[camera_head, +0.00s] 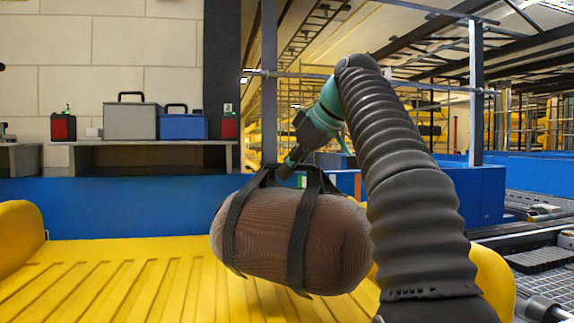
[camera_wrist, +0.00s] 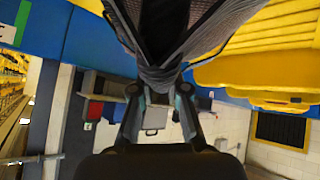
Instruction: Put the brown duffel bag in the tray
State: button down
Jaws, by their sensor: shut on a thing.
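The brown duffel bag (camera_head: 335,240) with black straps hangs from my gripper (camera_head: 290,165) in the head view. My gripper is shut on the gathered black straps at the top of the bag. In the wrist view my gripper (camera_wrist: 160,92) pinches the strap of the duffel bag (camera_wrist: 215,30), and the bag fills the top middle. The yellow tray (camera_head: 120,280) spans the lower part of the head view, behind and below the bag. The bag's underside overlaps the tray in the picture; I cannot tell whether they touch. My arm hides the tray's right part.
A blue wall (camera_head: 130,205) runs behind the tray. A shelf (camera_head: 150,158) behind it holds a grey case (camera_head: 131,121), a blue case (camera_head: 183,126) and red containers. Conveyor rollers (camera_head: 545,260) are at the right. The left part of the tray is bare.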

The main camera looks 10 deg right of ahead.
jog(key=shift+s+f+b, duration=0.1)
jog(key=shift+f+b, duration=2)
jog(key=shift+f, duration=1.95)
jog(key=c, duration=1.6)
grip_release()
jog(key=shift+f, duration=0.15)
jog(key=o, duration=0.4)
notch_tip(320, 180, up, 9)
jog(key=p, duration=0.3)
send_over(323, 200)
